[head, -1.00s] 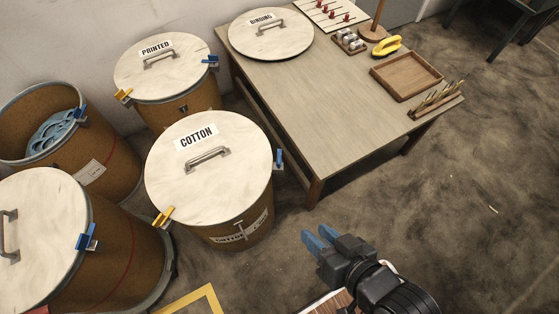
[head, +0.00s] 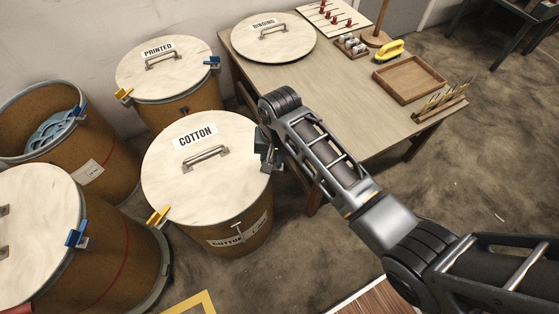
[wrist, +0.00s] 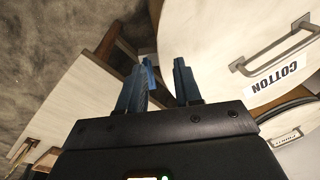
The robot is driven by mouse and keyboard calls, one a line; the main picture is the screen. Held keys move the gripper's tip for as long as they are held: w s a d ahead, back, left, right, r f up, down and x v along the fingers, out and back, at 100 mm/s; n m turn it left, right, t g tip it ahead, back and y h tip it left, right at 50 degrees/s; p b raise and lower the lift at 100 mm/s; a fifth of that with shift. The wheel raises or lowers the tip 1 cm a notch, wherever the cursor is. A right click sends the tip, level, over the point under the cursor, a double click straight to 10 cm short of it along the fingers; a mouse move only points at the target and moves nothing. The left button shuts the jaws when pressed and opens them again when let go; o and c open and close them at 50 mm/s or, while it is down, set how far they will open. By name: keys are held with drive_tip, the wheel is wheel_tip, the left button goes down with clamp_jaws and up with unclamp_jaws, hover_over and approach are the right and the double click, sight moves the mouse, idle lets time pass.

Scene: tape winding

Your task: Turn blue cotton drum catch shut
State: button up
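The cotton drum (head: 238,235) stands in the middle of the head view, its pale lid (head: 165,170) on top, labelled COTTON. Its yellow catch (head: 158,215) is at the lid's front left edge. My gripper (head: 267,150) is at the lid's right edge in the head view and hides the blue catch there. In the wrist view the blue catch (wrist: 150,74) shows between the two blue fingers of my gripper (wrist: 160,70), close to the left finger. The fingers are apart; I cannot tell whether either touches the catch.
The printed drum (head: 190,105) stands behind, with its own blue and yellow catches. An open drum (head: 105,160) and another lidded drum (head: 110,260) are at left. The table (head: 345,85) with a spare lid, a tray and small tools lies close behind my arm.

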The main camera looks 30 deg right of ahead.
drive_tip(key=d, duration=0.1)
drive_tip(key=w+d+r, duration=0.1)
drive_tip(key=w+d+g, duration=0.1)
drive_tip(key=shift+r+m+h, duration=0.3)
drive_tip(key=shift+r+h, duration=0.1)
drive_tip(key=shift+f+b, duration=0.6)
drive_tip(key=shift+f, duration=3.25)
drive_tip(key=shift+c, duration=0.3)
clamp_jaws()
